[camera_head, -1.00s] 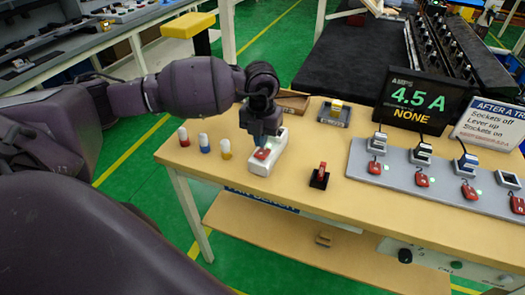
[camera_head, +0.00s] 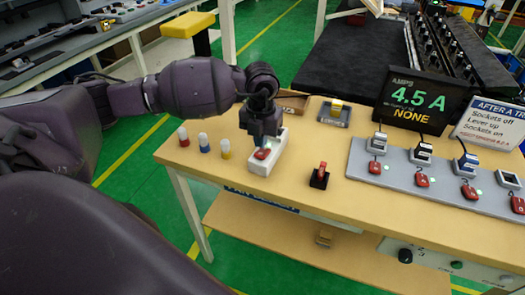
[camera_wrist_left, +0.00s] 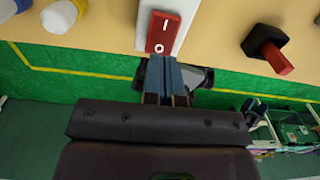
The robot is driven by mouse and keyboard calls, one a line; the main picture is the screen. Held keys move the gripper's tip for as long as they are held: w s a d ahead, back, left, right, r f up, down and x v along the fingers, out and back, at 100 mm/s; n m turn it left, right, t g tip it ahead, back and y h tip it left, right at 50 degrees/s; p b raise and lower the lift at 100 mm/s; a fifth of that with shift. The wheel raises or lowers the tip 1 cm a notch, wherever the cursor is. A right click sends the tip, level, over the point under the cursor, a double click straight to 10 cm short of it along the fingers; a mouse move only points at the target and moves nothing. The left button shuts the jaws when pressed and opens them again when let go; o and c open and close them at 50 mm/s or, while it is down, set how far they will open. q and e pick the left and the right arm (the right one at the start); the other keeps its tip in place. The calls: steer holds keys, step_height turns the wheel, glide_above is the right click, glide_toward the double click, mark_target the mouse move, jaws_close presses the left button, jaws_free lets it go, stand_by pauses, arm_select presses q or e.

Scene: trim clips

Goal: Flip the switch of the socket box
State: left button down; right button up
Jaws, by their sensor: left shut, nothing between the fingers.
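The white socket box (camera_head: 257,168) stands on the table left of centre, with a red rocker switch (camera_head: 262,154) on its top. In the left wrist view the red switch (camera_wrist_left: 163,32) shows a bar mark and a round mark. My left gripper (camera_head: 262,142) is above the switch and pointing down. Its fingers (camera_wrist_left: 165,80) are shut together with nothing between them, close to the switch's near, round-marked end. I cannot tell whether they touch it. My right gripper is not in view.
A black base with a red lever (camera_head: 320,177) stands to the right. Further right is a grey strip (camera_head: 400,180) with several plugs and red switches. Three capped bottles (camera_head: 204,143) stand at the left. A display (camera_head: 412,100) reads 4.5 A and NONE.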

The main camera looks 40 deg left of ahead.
mark_target(263, 153)
arm_select(q)
steer(key=shift+f, duration=0.2)
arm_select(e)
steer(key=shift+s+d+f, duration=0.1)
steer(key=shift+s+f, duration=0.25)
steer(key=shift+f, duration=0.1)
arm_select(q)
steer(key=shift+f, duration=0.15)
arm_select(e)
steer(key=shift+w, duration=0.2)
arm_select(q)
steer(key=shift+f, duration=0.15)
steer(key=shift+b, duration=0.3)
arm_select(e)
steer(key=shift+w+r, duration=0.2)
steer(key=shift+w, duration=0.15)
arm_select(q)
steer(key=shift+f, duration=0.1)
steer(key=shift+f, duration=0.1)
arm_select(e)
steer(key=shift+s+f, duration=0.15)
arm_select(q)
steer(key=shift+f, duration=0.25)
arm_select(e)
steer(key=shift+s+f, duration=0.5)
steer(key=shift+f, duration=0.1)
